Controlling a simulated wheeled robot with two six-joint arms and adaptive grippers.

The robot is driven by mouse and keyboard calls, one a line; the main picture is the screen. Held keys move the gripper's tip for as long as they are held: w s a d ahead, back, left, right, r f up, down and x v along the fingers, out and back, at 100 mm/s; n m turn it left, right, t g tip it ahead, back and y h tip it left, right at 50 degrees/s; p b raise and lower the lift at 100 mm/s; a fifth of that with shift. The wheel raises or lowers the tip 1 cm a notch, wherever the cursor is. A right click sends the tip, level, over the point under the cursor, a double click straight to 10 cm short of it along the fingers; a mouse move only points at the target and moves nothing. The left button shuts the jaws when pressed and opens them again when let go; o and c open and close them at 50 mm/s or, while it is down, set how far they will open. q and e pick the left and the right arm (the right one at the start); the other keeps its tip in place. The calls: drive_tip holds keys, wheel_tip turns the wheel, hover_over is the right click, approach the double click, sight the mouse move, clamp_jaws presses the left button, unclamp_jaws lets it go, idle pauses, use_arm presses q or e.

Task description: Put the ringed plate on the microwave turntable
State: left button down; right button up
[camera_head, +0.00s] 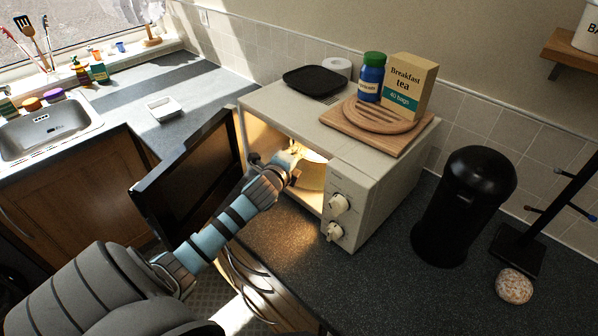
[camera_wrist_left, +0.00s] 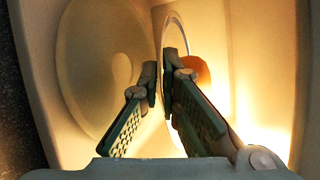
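My left gripper (camera_head: 290,168) reaches through the open door into the lit microwave (camera_head: 370,188). In the left wrist view its two fingers (camera_wrist_left: 160,80) are closed on the rim of a thin pale plate, the ringed plate (camera_wrist_left: 176,38), seen nearly edge-on. The plate's face is mostly hidden by the right finger and the steep angle. The round, pale turntable (camera_wrist_left: 98,60) shows at the left of that view, facing the plate. The plate seems apart from it, with a narrow gap. In the head view my gripper and the microwave front hide most of the inside. My right gripper is out of view.
The microwave door (camera_head: 190,180) stands open on the left. On top of the microwave are a black tray (camera_head: 315,81), a blue jar (camera_head: 371,76), a tea box (camera_head: 408,85) and a wooden board (camera_head: 375,130). A black bin (camera_head: 462,205) stands to the right.

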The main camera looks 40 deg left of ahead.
use_arm(q)
drive_tip(key=shift+w+f, duration=0.1)
drive_tip(key=shift+w, duration=0.25)
wheel_tip(320, 180, down, 6)
drive_tip(key=shift+s+d+f+b, duration=0.1)
drive_tip(key=shift+f+b, duration=0.05)
drive_tip(key=shift+b, duration=0.65)
drive_tip(key=shift+w+f, duration=0.2)
drive_tip(key=shift+w, duration=0.05)
drive_tip(key=c, duration=2.1)
unclamp_jaws()
drive_tip(key=shift+f, duration=0.15)
drive_tip(key=shift+c, duration=0.2)
drive_tip(key=shift+o, duration=0.3)
drive_tip(key=shift+s, duration=0.1)
